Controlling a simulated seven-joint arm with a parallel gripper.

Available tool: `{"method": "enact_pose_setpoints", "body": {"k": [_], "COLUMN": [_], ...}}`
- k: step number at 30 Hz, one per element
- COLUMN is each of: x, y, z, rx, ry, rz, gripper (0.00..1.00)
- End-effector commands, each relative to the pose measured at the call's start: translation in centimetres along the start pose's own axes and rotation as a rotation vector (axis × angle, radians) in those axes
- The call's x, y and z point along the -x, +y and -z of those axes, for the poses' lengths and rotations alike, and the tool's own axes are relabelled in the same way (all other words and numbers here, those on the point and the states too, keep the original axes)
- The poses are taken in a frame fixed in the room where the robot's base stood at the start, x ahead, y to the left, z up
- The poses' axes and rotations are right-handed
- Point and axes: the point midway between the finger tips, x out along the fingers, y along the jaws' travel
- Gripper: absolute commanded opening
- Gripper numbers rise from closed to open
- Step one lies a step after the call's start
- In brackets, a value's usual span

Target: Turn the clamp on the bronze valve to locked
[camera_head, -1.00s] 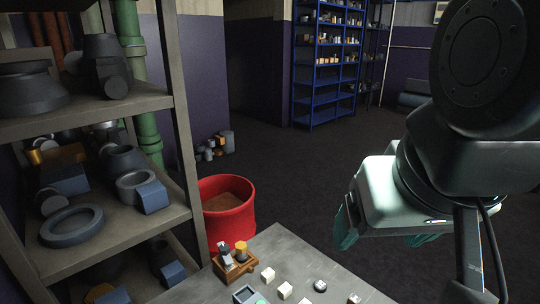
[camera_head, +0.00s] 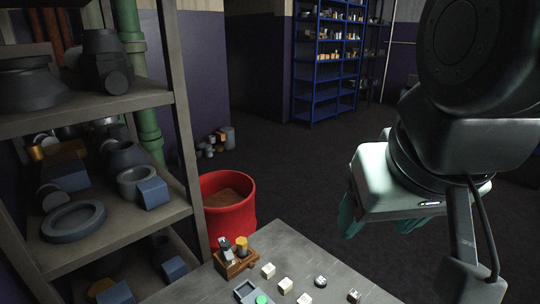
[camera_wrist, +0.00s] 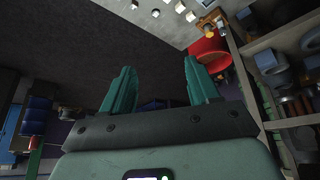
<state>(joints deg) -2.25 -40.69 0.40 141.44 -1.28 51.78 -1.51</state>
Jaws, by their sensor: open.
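My gripper (camera_head: 378,226) hangs at the right of the head view, above the floor beyond the table's right side. In the wrist view its two teal fingers (camera_wrist: 159,75) stand wide apart with nothing between them. I cannot make out for certain a bronze valve or its clamp. A small wooden holder (camera_head: 238,264) on the table carries a grey piece (camera_head: 225,250) and a piece with an amber top (camera_head: 241,244). The gripper is well apart from these. A bronze-coloured part (camera_head: 66,149) lies on the left rack, too small to identify.
The grey table (camera_head: 290,245) bears a tray with a green round piece (camera_head: 262,300) and several small white blocks. A red bucket (camera_head: 228,212) stands behind it. A metal rack (camera_head: 120,231) with heavy fittings fills the left.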

Motion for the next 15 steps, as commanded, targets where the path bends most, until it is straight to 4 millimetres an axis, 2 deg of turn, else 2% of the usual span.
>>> {"method": "enact_pose_setpoints", "body": {"k": [4, 8, 11, 15], "x": [-1.1, -3.4, -5.8, -10.1], "y": [-0.9, -2.7, -4.6, -7.9], "z": [3.9, 8.4, 11.6, 15.3], "rx": [0.183, 0.417, 0.596, 0.841], "ry": [-0.063, -0.130, -0.176, -0.233], "rz": [-0.020, -0.022, -0.008, 0.035], "gripper": [0.60, 0.60, 0.60, 0.60]}}
